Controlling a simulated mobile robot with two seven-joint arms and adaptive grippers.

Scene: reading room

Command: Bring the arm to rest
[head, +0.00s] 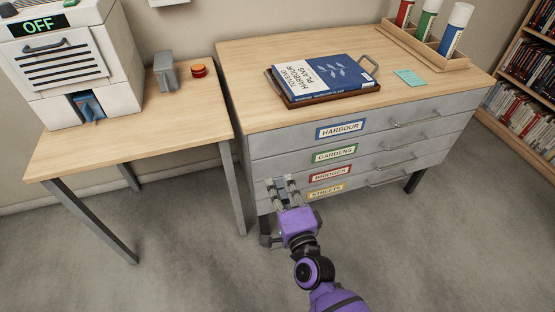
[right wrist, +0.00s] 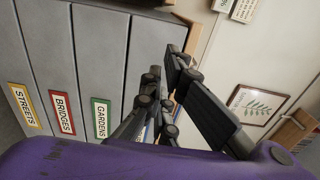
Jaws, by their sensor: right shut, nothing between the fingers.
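My right arm (head: 306,268) is purple and black and reaches up from the bottom of the head view. My right gripper (head: 281,186) is shut and empty. In the head view it shows in front of the lower left of the grey drawer cabinet (head: 262,147), near the BRIDGES and STREETS labels. I cannot tell whether it touches the cabinet. In the right wrist view its dark fingers (right wrist: 180,100) show large, with the labelled drawer fronts to their left. My left gripper is not in view.
The drawers look closed. On the cabinet are a blue book (head: 325,77) on a brown tray (head: 368,87), a green note (head: 410,77) and a tube rack (head: 424,42). A side table (head: 150,142) with a white machine (head: 108,62) stands left. A bookshelf (head: 528,75) is right. Grey floor is clear in front.

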